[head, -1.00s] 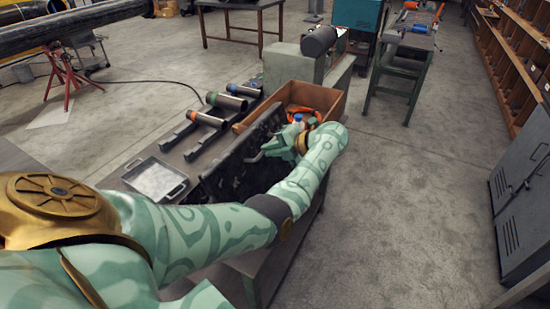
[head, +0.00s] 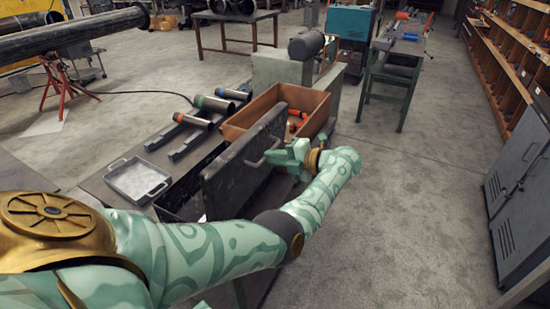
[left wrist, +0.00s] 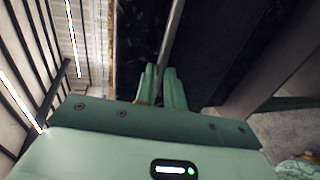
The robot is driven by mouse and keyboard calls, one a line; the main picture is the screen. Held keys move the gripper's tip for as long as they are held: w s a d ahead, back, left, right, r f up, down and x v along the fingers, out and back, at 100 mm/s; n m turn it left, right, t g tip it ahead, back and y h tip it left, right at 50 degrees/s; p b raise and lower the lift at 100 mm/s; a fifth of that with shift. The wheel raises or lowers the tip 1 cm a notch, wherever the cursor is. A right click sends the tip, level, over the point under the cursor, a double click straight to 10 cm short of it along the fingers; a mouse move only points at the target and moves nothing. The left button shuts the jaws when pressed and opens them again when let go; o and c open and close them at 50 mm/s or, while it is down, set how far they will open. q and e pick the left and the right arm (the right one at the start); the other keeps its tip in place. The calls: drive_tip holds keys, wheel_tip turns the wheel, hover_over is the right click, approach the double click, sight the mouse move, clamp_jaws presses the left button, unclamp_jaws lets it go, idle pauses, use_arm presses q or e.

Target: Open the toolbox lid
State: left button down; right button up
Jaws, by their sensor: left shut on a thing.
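The toolbox lid (head: 232,178) is a dark, scuffed panel standing steeply on edge on the bench in the head view, with a bar handle (head: 256,163) on its right-hand face. My left gripper (head: 276,155) is at that face, shut on the handle. In the left wrist view the handle bar (left wrist: 174,40) runs between my left fingertips (left wrist: 164,75), with the dark lid face (left wrist: 225,45) behind. The toolbox body is mostly hidden by the lid and my left arm. My right gripper is not in view.
A wooden crate (head: 258,108) with orange items stands behind the lid. A metal tray (head: 138,180) lies left of it, and several pipe pieces (head: 190,121) lie on the bench. Open floor (head: 410,210) lies to the right, before the grey cabinet (head: 520,190).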

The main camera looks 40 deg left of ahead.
use_arm(q)
drive_tip(key=shift+s+f, duration=0.1)
drive_tip(key=shift+f, duration=0.15)
drive_tip(key=c, duration=1.6)
unclamp_jaws()
drive_tip(key=shift+o, duration=0.5)
drive_tip(key=shift+a, duration=0.2)
drive_tip(key=b+v, duration=0.5)
drive_tip(key=v, duration=1.1)
drive_tip(key=shift+w, duration=0.2)
drive_tip(key=shift+d, duration=0.1)
